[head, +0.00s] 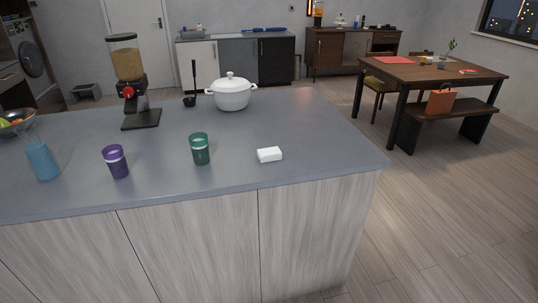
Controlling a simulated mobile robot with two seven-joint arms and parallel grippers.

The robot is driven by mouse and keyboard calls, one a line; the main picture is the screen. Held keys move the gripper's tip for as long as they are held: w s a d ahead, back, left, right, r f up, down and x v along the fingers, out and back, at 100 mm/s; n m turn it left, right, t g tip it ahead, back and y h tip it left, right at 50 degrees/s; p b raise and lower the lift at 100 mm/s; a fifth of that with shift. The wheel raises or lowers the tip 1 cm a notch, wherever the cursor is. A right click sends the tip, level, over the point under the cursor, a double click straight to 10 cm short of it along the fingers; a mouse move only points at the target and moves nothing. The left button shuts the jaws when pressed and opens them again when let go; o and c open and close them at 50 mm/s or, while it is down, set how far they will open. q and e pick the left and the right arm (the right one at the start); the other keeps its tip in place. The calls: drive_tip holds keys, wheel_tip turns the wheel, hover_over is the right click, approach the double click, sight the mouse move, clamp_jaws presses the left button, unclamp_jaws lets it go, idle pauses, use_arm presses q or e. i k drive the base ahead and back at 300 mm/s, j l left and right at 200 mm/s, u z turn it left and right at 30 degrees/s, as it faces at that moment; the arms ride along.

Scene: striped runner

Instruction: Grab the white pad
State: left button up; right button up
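The white pad (269,154) is a small white block lying flat on the grey counter (320,150), near its front edge and toward the right end. It stands clear of other things, to the right of a green cup (200,148). Nothing covers the pad. Neither of my grippers shows in the head view.
A purple cup (116,161) and a blue bottle (42,160) stand further left. Behind are a white lidded pot (231,93), a black ladle (192,88), and a dispenser (132,85). The counter right of the pad is clear. A wooden table (430,70) stands beyond.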

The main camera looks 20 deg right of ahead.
sight(271, 154)
drive_tip(key=l+u, duration=0.25)
drive_tip(key=u, duration=0.15)
drive_tip(key=l+u, duration=0.25)
drive_tip(key=u, duration=0.2)
drive_tip(key=l+u, duration=0.15)
drive_tip(key=l, duration=0.3)
drive_tip(key=k+l+u, duration=0.2)
drive_tip(key=l, duration=0.25)
drive_tip(key=i, duration=0.1)
